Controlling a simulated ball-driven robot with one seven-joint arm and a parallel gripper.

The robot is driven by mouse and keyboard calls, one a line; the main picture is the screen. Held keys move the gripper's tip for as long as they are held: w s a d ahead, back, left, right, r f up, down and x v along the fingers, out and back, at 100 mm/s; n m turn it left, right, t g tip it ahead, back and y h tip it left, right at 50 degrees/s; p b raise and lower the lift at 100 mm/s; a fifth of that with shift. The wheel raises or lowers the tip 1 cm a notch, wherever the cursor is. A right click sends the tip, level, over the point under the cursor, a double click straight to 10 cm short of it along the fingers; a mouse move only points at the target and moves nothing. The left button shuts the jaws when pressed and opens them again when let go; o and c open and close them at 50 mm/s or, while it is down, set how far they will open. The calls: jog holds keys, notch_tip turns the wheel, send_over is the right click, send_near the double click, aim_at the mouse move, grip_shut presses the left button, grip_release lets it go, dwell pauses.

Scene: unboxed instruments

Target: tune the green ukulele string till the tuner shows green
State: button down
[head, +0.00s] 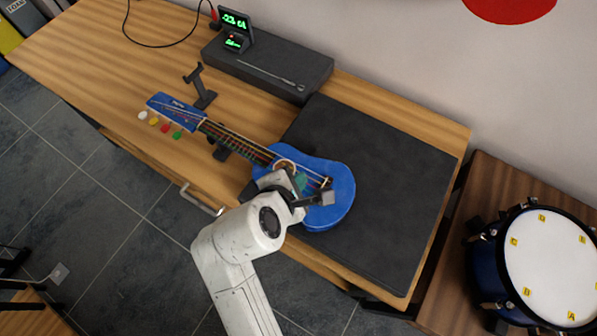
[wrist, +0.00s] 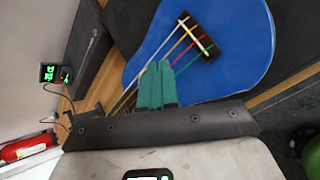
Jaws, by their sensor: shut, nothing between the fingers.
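The blue ukulele (head: 342,182) lies face up, its body on a dark mat and its neck on a stand. Coloured strings run to the bridge (wrist: 197,34); the green string (wrist: 187,67) is nearest the lower right in the wrist view. The green peg (head: 176,135) ends the row of pegs at the headstock. The tuner (head: 236,21) stands at the back, its screen reading about -23 ct in green digits. My gripper (head: 300,181) is over the ukulele body near the sound hole. Its teal fingers (wrist: 158,70) are shut and empty; contact with the strings cannot be told.
White, yellow and red pegs (head: 165,128) sit close beside the green one. A black stand (head: 202,88) rises behind the neck. A long dark box (head: 268,66) lies at the back. The mat (head: 410,190) is bare on the right. A drum (head: 550,262) stands off the table.

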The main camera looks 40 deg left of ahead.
notch_tip(320, 180, up, 5)
jog(key=p, duration=0.6)
dwell(0.6)
